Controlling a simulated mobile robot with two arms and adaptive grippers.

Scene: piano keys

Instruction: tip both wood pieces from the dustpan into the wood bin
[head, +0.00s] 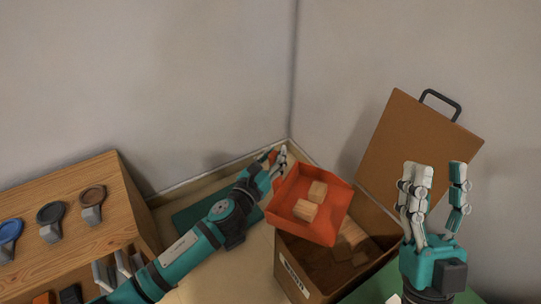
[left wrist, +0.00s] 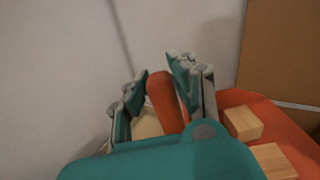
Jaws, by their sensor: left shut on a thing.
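The orange-red dustpan (head: 337,196) is held over the back left part of the open wood bin (head: 297,262). Two pale wood pieces, one farther back (head: 317,190) and one nearer (head: 305,210), lie in the pan close together. They also show at the right of the left wrist view (left wrist: 243,123) (left wrist: 272,160). My left gripper (head: 277,161) is shut on the dustpan's handle (left wrist: 164,98), with fingers on both sides of it. I cannot tell how far the pan is tilted. My right gripper (head: 436,183) is open and empty, right of the bin.
Several wood blocks (head: 351,236) lie inside the bin. A brown panel with a dark handle (head: 420,145) stands upright behind it. A wooden cabinet (head: 130,226) with several round-headed tools is at left. A teal mat (head: 196,217) lies under my left arm. Walls close off the back.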

